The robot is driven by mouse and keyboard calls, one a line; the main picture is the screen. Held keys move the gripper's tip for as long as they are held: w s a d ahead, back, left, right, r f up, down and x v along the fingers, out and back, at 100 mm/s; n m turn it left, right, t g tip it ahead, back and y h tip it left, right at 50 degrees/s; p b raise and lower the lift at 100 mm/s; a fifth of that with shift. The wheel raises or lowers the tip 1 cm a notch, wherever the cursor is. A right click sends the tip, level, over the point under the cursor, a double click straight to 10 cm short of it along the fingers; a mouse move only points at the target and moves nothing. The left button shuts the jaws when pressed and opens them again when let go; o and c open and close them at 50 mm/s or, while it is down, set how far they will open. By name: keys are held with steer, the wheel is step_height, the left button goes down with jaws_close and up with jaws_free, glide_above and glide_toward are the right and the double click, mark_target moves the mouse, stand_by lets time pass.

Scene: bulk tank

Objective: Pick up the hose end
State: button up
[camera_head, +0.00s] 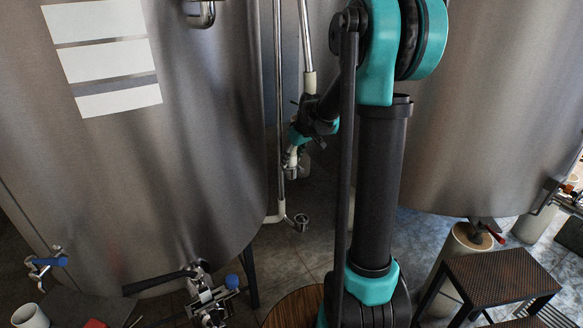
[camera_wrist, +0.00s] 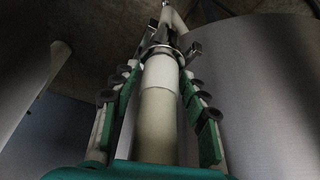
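In the wrist view a pale cream hose end (camera_wrist: 160,85) runs up the middle between the fingers of my gripper (camera_wrist: 161,72). Its upper part is lighter than the lower part, and a metal fitting with a clamp sits at its far end. The green-padded fingers flank it, with narrow dark gaps along their lower parts. Whether the tips touch it cannot be told. In the head view my gripper (camera_head: 294,150) points down and left beside the vertical pipes, with small pale and metal parts showing at its fingers.
Large steel tanks (camera_head: 150,170) and (camera_head: 480,100) stand left and right of the narrow gap. A metal pipe (camera_head: 279,100) runs beside my gripper. Valves with blue handles (camera_head: 232,281) sit low at left. A brown-topped step (camera_head: 505,275) stands at right.

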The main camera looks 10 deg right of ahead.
jaws_close()
steer(key=shift+r, duration=0.1)
